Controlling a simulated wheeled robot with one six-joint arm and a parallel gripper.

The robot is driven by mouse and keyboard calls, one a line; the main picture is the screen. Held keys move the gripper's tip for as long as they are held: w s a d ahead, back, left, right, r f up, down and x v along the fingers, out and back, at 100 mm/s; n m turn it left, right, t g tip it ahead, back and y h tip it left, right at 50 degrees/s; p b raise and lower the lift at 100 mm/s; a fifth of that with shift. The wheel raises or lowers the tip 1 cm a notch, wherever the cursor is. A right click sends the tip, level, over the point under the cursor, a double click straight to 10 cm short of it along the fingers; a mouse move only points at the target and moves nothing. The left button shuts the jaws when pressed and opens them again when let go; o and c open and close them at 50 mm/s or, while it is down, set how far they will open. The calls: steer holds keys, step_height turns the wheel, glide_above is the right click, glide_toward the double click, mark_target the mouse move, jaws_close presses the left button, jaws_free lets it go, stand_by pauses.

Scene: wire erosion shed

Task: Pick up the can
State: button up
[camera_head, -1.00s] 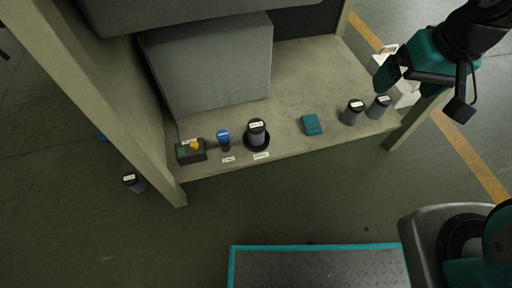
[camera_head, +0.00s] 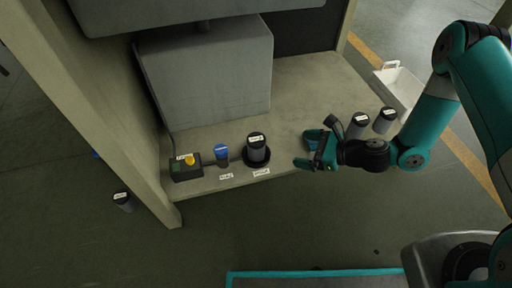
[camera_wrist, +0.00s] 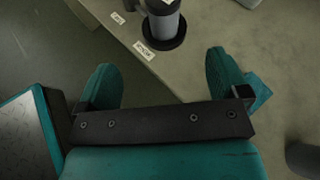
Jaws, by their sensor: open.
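Several dark grey cans with black tops and white labels are in view. One can (camera_head: 257,143) stands upright in a black round base (camera_head: 247,160) near the bench's front edge. In the wrist view this can (camera_wrist: 163,28) is ahead of the fingers, top cut off, on its black base (camera_wrist: 180,42). Two more cans, (camera_head: 357,122) and (camera_head: 384,119), stand on the bench's right end, behind my arm. Another can (camera_head: 122,202) is on the floor at left. My gripper (camera_head: 305,152) is open and empty, right of the based can, apart from it, fingers pointing left.
A blue-topped cylinder (camera_head: 221,153) and a box with a yellow button (camera_head: 187,168) stand left of the can. A teal block (camera_wrist: 258,88) lies beside my right finger. A grey cabinet (camera_head: 210,75) stands behind, a bench post (camera_head: 110,120) at left, a white bin (camera_head: 398,88) at right.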

steer(key=f+m, duration=0.1)
steer(key=b, duration=0.7)
glide_toward(256, 143)
steer(key=shift+m+t, duration=0.4)
steer(key=w+a+f, duration=0.2)
steer(key=f, duration=0.1)
steer(key=w+a+f, duration=0.1)
steer(key=shift+a+f, duration=0.25)
steer(key=shift+f, duration=0.15)
steer(key=b+x, duration=0.3)
steer(key=x, duration=0.2)
steer(key=shift+b, duration=0.3)
steer(key=shift+w+a+r, duration=0.1)
steer(key=shift+w+a, duration=0.15)
steer(key=shift+a, duration=0.05)
steer(key=shift+c, duration=0.4)
steer(key=c, duration=0.9)
